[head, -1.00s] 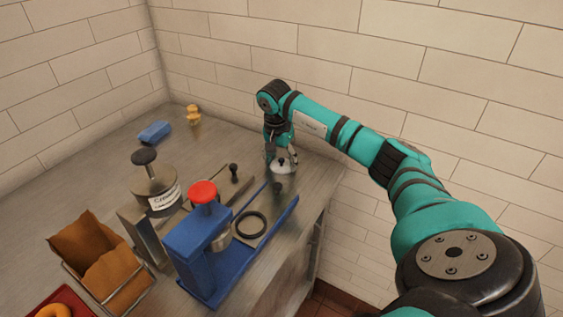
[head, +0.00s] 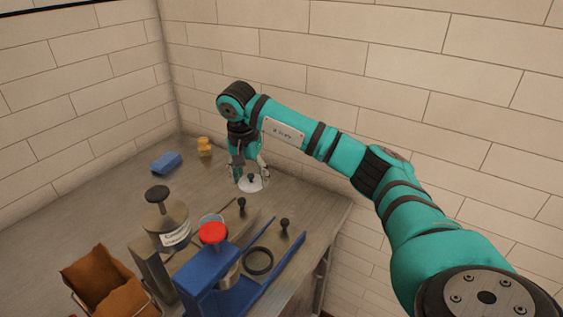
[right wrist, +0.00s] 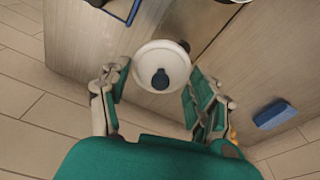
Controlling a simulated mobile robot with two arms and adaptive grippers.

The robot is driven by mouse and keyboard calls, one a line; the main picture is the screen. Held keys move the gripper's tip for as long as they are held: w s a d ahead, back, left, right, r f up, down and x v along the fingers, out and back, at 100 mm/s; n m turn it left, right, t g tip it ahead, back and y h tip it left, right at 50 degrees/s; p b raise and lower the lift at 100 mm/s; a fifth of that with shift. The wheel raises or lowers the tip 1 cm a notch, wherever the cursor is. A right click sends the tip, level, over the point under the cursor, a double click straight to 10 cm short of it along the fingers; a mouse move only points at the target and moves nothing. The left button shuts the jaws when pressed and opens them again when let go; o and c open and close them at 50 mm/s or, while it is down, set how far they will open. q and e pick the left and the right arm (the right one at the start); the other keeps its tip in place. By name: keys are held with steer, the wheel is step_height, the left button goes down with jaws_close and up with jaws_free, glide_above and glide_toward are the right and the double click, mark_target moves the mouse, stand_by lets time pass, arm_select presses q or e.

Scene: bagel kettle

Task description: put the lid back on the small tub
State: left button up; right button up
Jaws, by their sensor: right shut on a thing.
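The lid (head: 251,184) is a white disc with a dark knob, held above the counter at its back right. My right gripper (head: 247,172) is shut on it. In the right wrist view the lid (right wrist: 161,66) sits between the two fingers of the gripper (right wrist: 155,95), knob facing the camera. A small pale open vessel (head: 210,221), perhaps the small tub, shows partly behind the red-topped blue device. I cannot tell for sure that it is the tub. My left gripper is not in view.
A labelled canister (head: 170,222) with a dark knob, the blue device (head: 205,268) and a black ring (head: 258,261) stand in front. Dark knobbed handles (head: 285,226) rise nearby. The back counter has free room.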

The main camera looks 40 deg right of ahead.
arm_select(q)
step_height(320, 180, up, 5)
steer(key=p, duration=0.4)
arm_select(e)
steer(key=a+r+n, duration=0.2)
steer(key=a+n, duration=0.1)
steer(key=a, duration=1)
arm_select(q)
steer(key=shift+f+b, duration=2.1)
steer(key=shift+b, duration=0.15)
arm_select(e)
steer(key=shift+s+f, duration=0.15)
steer(key=shift+f, duration=1.45)
steer(key=shift+s+f, duration=0.1)
steer(key=shift+f, duration=1.45)
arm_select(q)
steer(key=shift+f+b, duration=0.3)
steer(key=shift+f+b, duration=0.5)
arm_select(e)
steer(key=shift+f, duration=0.15)
steer(key=o, duration=1)
